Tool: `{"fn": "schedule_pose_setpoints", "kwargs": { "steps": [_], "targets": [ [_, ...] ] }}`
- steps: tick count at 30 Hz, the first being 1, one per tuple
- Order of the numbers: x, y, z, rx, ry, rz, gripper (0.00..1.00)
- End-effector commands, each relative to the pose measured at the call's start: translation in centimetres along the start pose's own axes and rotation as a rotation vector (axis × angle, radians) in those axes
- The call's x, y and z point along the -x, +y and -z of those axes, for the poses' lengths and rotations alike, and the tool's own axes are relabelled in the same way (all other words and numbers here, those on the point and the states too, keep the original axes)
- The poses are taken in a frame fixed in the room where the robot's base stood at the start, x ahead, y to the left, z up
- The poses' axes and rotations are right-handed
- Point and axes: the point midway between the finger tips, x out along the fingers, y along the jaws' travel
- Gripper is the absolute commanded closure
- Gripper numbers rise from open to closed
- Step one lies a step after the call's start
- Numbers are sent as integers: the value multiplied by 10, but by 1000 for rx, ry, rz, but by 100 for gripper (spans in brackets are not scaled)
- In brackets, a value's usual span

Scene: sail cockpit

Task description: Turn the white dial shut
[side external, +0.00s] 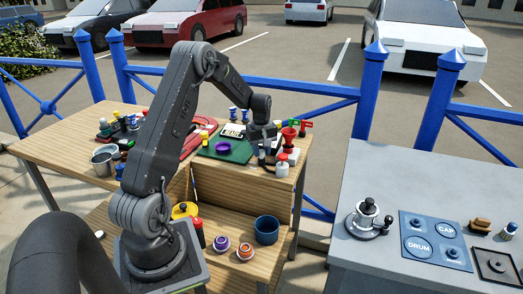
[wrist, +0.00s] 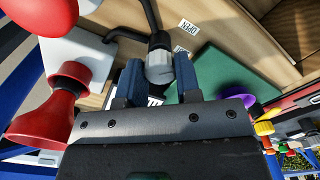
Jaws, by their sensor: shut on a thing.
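In the wrist view, a whitish-grey rounded knob (wrist: 158,70), which looks like the white dial, sits between the two blue fingers of my gripper (wrist: 158,78). The fingers are shut on its sides. A black bent pipe or lever runs by the dial. A small label (wrist: 187,25) reading OPEN lies on the wood beyond it, with a second label partly in view. In the side external view my gripper (side external: 264,146) is low over the right end of the wooden bench (side external: 225,178); the dial is hidden there.
A blue pot (side external: 266,230) stands on the lower shelf. A grey table (side external: 365,170) is at the right.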

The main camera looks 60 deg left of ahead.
Motion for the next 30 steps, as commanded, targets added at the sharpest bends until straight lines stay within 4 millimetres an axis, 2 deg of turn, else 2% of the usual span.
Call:
{"fn": "schedule_pose_setpoints", "kwargs": {
  "steps": [18,30],
  "targets": [
    [1,0,0,-568,0,-1,92],
    [1,0,0,-795,0,-1,92]
  ]
}}
